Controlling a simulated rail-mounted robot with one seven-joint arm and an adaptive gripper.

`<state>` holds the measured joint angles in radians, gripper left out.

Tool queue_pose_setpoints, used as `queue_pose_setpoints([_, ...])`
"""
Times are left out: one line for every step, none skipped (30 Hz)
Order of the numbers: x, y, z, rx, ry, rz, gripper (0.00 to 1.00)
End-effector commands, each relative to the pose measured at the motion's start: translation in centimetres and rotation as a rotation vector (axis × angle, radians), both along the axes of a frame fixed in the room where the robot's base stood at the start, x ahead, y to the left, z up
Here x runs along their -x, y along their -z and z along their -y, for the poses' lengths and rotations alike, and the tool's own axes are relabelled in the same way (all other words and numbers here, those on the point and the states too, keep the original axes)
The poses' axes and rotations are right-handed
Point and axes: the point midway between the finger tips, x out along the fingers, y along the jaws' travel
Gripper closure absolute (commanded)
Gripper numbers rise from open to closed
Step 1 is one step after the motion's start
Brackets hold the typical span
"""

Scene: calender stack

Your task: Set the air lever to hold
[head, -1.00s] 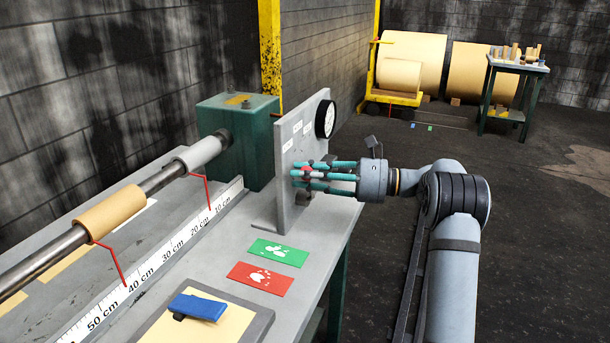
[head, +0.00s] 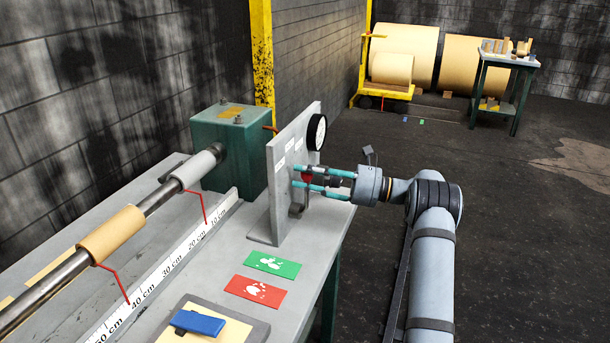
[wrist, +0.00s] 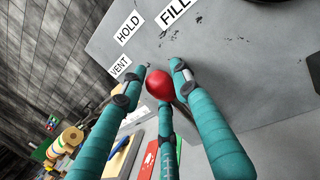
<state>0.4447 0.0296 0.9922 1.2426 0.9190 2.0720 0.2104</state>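The air lever's round red knob (wrist: 159,84) sits in the middle of the wrist view, in front of a grey upright panel (wrist: 235,50). The panel carries the labels VENT (wrist: 120,68), HOLD (wrist: 128,27) and FILL (wrist: 172,10). My three-fingered teal gripper (wrist: 162,80) reaches around the knob. The right finger lies close against it, contact unclear; a gap shows at the left finger. In the head view, my gripper (head: 305,179) points left at the panel, with the knob (head: 308,178) between its fingers.
A dial gauge (head: 316,131) is on the panel above my gripper. A green card (head: 272,264), a red card (head: 257,290) and a blue block (head: 198,323) lie on the bench. A roller shaft (head: 65,270) runs at left. Floor to the right is open.

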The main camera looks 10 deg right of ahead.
Motion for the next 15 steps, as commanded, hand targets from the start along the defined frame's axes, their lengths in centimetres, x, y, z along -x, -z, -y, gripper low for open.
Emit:
queue_pose_setpoints([0.0, -0.05, 0.06, 0.0, 0.001, 0.001, 0.66])
queue_pose_setpoints([0.0, -0.04, 0.05, 0.0, 0.001, 0.001, 0.64])
queue_pose_setpoints([0.0, -0.02, 0.03, 0.0, 0.0, 0.0, 0.62])
queue_pose_setpoints([0.01, 0.0, 0.03, 0.001, 0.0, 0.0, 0.6])
queue_pose_setpoints([0.02, 0.01, 0.02, 0.001, 0.0, 0.0, 0.59])
queue_pose_setpoints([0.03, 0.03, 0.01, 0.001, 0.0, 0.0, 0.57])
queue_pose_setpoints([0.02, 0.04, 0.0, 0.002, -0.001, -0.001, 0.57])
queue_pose_setpoints([0.03, 0.06, -0.01, 0.002, -0.001, -0.001, 0.57])
queue_pose_setpoints([0.03, 0.07, -0.02, 0.002, -0.001, -0.001, 0.57])
queue_pose_setpoints([0.03, 0.08, -0.02, 0.001, -0.001, -0.002, 0.57])
queue_pose_setpoints([0.04, 0.09, -0.04, 0.001, -0.001, -0.002, 0.57])
queue_pose_setpoints([0.04, 0.1, -0.04, 0.002, -0.001, -0.002, 0.57])
queue_pose_setpoints([0.04, 0.1, -0.03, 0.002, -0.001, -0.002, 0.57])
queue_pose_setpoints([0.06, 0.11, 0.01, 0.002, -0.001, -0.002, 0.57])
queue_pose_setpoints([0.1, 0.13, 0.15, 0.002, -0.001, -0.002, 0.57])
